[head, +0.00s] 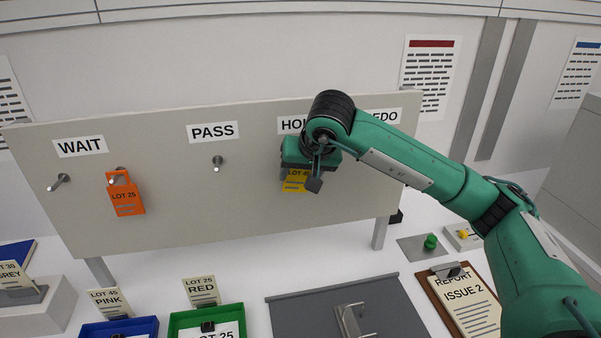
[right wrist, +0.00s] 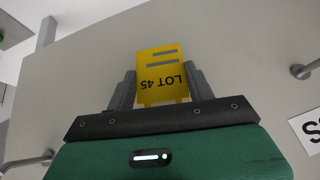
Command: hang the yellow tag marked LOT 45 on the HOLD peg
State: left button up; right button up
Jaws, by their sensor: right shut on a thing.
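The yellow LOT 45 tag (head: 296,181) is at my right gripper (head: 312,178), in front of the board just below the partly covered HOLD label (head: 291,124). In the right wrist view the tag (right wrist: 162,75) shows upside down between the two grey fingers of the right gripper (right wrist: 160,90), which is shut on it. The HOLD peg is not visible in the head view; my gripper and arm cover that area. Whether the tag touches a peg cannot be told. My left gripper is not in view.
An orange LOT 25 tag (head: 125,194) hangs at the board's (head: 240,220) left. The PASS peg (head: 217,163) and a peg under WAIT (head: 59,182) are bare. Below stand blue (head: 145,328) and green (head: 236,312) trays, a grey handled panel (head: 300,312) and a clipboard (head: 440,308).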

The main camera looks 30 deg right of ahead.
jog(key=o, duration=1.2)
jog(key=shift+r, duration=0.1)
jog(key=shift+s+r, duration=0.2)
jog(key=shift+r, duration=0.05)
jog(key=b+v, duration=0.4)
jog(key=v, duration=0.9)
jog(key=shift+f, duration=0.1)
